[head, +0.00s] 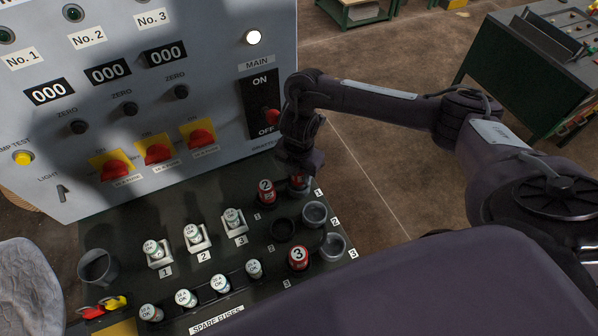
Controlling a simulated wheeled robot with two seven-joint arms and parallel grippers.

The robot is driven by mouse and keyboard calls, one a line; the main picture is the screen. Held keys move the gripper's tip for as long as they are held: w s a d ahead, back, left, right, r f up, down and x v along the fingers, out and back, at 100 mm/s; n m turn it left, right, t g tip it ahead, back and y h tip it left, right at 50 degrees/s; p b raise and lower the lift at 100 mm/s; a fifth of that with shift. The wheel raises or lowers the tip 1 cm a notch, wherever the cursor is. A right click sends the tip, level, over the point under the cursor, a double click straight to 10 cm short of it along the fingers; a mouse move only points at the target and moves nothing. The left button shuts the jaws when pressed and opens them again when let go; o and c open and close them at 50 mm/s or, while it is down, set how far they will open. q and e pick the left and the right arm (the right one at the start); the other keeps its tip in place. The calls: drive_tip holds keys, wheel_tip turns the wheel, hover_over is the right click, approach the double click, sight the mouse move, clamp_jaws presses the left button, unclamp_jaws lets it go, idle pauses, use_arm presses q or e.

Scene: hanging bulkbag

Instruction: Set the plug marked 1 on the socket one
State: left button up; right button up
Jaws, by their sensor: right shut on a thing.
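My right gripper (299,168) is shut on a plug (298,183), of which only a small reddish part shows under the fingers. It is at the socket labelled 1, at the back of the right-hand socket column. The held plug's mark is hidden, and I cannot tell whether it is seated or just above the socket. A red plug marked 2 (266,191) stands just left of the gripper. A red plug marked 3 (298,258) stands nearer the front. The grey sockets two (314,213) and three (333,246) look empty. My left gripper is not in view.
An empty dark holder (282,229) lies between the two standing plugs. Several white fuses stand left, above a label reading spare fuses (216,320). A grey cup (98,267) is at far left. The upright control panel (215,90) with its red main switch (271,117) rises close behind the gripper.

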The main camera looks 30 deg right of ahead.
drive_tip(key=shift+f+b, duration=0.4)
drive_tip(key=shift+f, duration=0.25)
drive_tip(key=o, duration=0.8)
